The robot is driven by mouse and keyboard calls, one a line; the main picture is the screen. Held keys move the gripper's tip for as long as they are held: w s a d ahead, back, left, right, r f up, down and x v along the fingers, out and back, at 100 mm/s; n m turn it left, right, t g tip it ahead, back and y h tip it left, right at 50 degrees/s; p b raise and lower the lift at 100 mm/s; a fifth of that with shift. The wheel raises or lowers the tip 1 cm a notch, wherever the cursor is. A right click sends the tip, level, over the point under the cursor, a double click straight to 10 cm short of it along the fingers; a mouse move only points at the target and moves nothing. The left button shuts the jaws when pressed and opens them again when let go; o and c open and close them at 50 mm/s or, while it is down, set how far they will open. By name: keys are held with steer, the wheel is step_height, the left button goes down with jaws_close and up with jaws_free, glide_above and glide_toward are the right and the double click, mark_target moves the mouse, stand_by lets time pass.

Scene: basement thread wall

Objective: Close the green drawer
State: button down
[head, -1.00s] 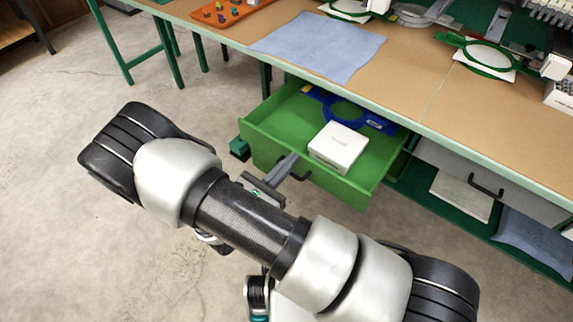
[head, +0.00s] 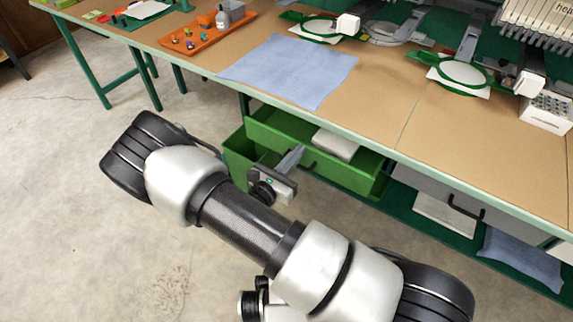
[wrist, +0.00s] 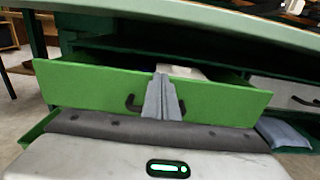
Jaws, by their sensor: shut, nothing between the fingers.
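The green drawer (head: 345,176) stands partly open under the bench. A white box (head: 336,144) lies in it, its far part hidden by the bench top. In the wrist view the drawer's front panel (wrist: 85,88) spans most of the picture, with a dark handle (wrist: 133,104) near its middle. My gripper (head: 296,154) is shut and empty, its fingers at the drawer front. In the wrist view the gripper (wrist: 162,82) overlaps the front just right of the handle's visible end. The fingers hide part of the handle, and I cannot tell whether they touch the panel.
The bench top (head: 390,118) overhangs the drawer and carries a blue cloth (head: 290,70), an orange tray (head: 205,35) and embroidery hoops. A grey drawer (head: 440,190) is to the right, above a folded blue cloth (head: 522,260). The floor at left is clear.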

mark_target(317, 135)
steer(key=x, duration=1.1)
steer(key=shift+w+d, duration=0.1)
steer(key=shift+w, duration=0.05)
steer(key=shift+w+d+r, duration=0.1)
steer(key=shift+w, duration=0.05)
steer(key=shift+w+r, duration=0.1)
